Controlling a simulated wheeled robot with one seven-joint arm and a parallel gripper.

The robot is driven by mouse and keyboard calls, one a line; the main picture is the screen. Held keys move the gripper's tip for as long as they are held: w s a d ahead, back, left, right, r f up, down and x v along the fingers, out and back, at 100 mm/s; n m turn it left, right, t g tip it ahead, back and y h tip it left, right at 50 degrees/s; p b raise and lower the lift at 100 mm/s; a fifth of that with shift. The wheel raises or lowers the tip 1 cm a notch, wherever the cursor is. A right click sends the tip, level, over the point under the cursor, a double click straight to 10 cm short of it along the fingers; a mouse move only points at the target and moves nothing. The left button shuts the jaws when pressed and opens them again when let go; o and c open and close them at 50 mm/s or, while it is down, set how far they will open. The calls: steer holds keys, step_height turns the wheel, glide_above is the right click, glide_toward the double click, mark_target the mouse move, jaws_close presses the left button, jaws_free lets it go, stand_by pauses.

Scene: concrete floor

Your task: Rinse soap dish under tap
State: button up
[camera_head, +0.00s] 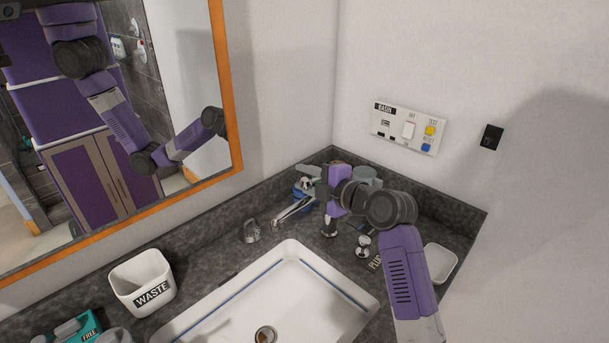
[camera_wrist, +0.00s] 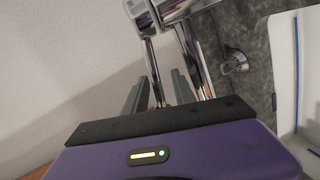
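The tap (camera_head: 292,210) is chrome and stands behind the sink, its spout reaching toward the basin. It also shows close up in the wrist view (camera_wrist: 196,60). My gripper (camera_head: 308,180) is at the top of the tap. In the wrist view, its two grey fingers (camera_wrist: 158,92) stand apart, with a thin chrome part between them; I cannot tell whether they touch it. A white shallow dish (camera_head: 441,262), which looks like the soap dish, rests on the counter at the right, partly behind my arm. It is apart from my gripper.
The white sink (camera_head: 345,284) has a drain (camera_head: 265,334) in its floor. A chrome knob (camera_head: 251,231) is left of the tap. A white waste bin (camera_head: 143,282) stands on the dark counter at the left. A wall panel (camera_head: 408,130) and a mirror (camera_head: 190,90) bound the space.

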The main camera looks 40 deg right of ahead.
steer(key=shift+w+f, duration=0.1)
steer(key=shift+w, duration=0.05)
jaws_close()
